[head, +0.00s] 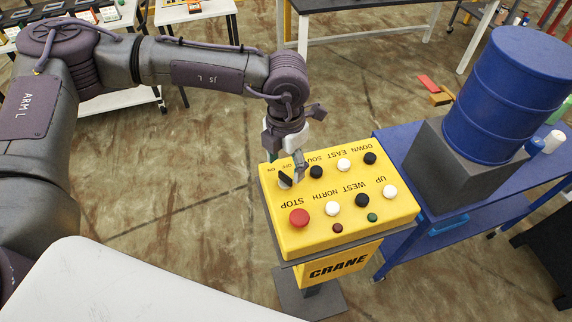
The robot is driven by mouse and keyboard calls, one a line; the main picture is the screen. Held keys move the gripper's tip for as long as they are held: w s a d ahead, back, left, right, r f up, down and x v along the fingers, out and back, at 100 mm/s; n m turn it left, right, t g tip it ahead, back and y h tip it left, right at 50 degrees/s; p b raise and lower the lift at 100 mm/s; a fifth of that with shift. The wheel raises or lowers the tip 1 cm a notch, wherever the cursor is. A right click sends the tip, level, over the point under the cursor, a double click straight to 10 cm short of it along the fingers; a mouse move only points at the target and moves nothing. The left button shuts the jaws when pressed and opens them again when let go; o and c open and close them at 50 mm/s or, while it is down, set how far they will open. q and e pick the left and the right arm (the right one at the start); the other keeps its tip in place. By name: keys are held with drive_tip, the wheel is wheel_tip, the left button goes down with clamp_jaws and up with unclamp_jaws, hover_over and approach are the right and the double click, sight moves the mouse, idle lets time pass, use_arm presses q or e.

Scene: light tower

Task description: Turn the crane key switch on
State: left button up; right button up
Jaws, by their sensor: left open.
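The yellow crane control box (342,232) stands on a dark pedestal, its labels upside down in the head view. The key switch (285,180) is at its upper left corner, by the ON and OFF marks, partly covered by my gripper. My left gripper (297,164) points down from above, its fingers at or just over the switch. It is open; whether a finger touches the switch is too small to tell. A red STOP button (299,217) sits below the switch, with several black and white buttons to the right. My right gripper is not in view.
A blue cart (440,240) stands close on the right, bearing a dark grey block (440,165) and a blue barrel (508,95). Tables with small items stand at the back. The floor left of the box is clear.

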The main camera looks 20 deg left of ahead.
sight(285, 175)
use_arm(q)
wheel_tip(285, 175, down, 2)
drive_tip(key=shift+s+f, duration=0.1)
drive_tip(key=shift+s, duration=0.05)
drive_tip(key=shift+f+p, duration=0.25)
drive_tip(key=shift+p, duration=0.05)
drive_tip(key=shift+f, duration=0.2)
drive_tip(key=c, duration=1)
drive_tip(key=shift+c, duration=0.7)
drive_tip(key=shift+f+m+b, duration=0.15)
drive_tip(key=shift+m+b, duration=0.25)
drive_tip(key=shift+b, duration=0.4)
drive_tip(key=m+b, duration=0.9)
drive_tip(key=b, duration=0.3)
drive_tip(key=shift+f, duration=0.1)
drive_tip(key=shift+r+m+b, duration=0.25)
drive_tip(key=shift+m+b, duration=0.85)
drive_tip(key=shift+b, duration=0.2)
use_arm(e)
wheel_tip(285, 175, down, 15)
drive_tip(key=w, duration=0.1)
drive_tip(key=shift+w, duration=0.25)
